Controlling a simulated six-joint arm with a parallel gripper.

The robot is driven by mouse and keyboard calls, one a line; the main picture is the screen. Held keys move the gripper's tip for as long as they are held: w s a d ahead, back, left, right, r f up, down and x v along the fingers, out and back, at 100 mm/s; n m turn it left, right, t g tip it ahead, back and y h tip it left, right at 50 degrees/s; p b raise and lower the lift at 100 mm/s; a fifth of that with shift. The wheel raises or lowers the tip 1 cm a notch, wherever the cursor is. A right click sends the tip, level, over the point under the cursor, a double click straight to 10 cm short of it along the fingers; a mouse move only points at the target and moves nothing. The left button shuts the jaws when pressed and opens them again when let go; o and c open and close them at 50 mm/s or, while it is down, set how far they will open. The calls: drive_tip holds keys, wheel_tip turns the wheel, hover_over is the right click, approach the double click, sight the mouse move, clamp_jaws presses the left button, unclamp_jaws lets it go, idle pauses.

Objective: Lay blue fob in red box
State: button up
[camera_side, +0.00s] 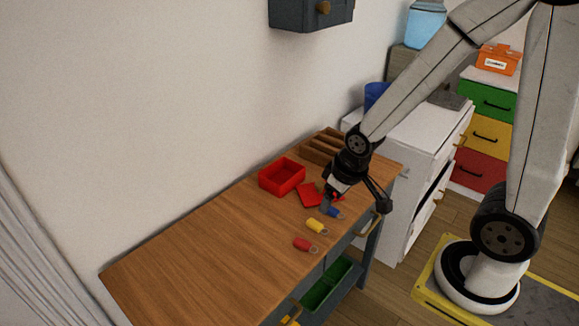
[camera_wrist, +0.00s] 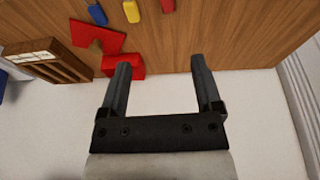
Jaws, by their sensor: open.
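The blue fob (camera_side: 334,212) lies on the wooden table near its front edge, just below my gripper in the side view. It also shows at the top left of the wrist view (camera_wrist: 97,13). The open red box (camera_side: 282,178) stands toward the wall, left of my gripper; its inside looks empty. In the wrist view the box (camera_wrist: 122,64) is partly hidden by the left finger. My gripper (camera_side: 328,202) is open above the table. In the wrist view nothing shows between its fingers (camera_wrist: 158,64), and the blue fob is well outside them.
A flat red piece (camera_side: 308,195) lies between box and blue fob. A yellow fob (camera_side: 316,226) and a red fob (camera_side: 303,244) lie nearer the front. A wooden compartment tray (camera_side: 322,147) stands behind the box. The left part of the table (camera_side: 190,260) is clear.

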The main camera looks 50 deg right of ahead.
drive_tip(key=w+d+f+t, duration=0.2)
drive_tip(key=w+d+f, duration=0.3)
drive_tip(key=d+f, duration=0.15)
drive_tip(key=n+t, duration=0.1)
drive_tip(key=t, duration=0.4)
hover_over(338, 212)
drive_tip(key=s, duration=0.2)
drive_tip(key=f, duration=0.5)
drive_tip(key=a+f, duration=0.1)
drive_tip(key=f, duration=0.2)
drive_tip(key=shift+w+f, duration=0.1)
drive_tip(key=shift+w, duration=0.1)
drive_tip(key=s+f+t, duration=0.1)
drive_tip(key=s+d+f+t, duration=0.1)
drive_tip(key=s+f+t, duration=0.1)
drive_tip(key=shift+s+f+m+y, duration=0.15)
drive_tip(key=shift+s+m+y, duration=0.1)
drive_tip(key=shift+m+y, duration=0.05)
drive_tip(key=shift+s+f+m+t, duration=0.15)
drive_tip(key=shift+s+m+t, duration=0.15)
drive_tip(key=shift+s+t, duration=0.3)
drive_tip(key=shift+d, duration=0.1)
drive_tip(key=shift+x, duration=1.3)
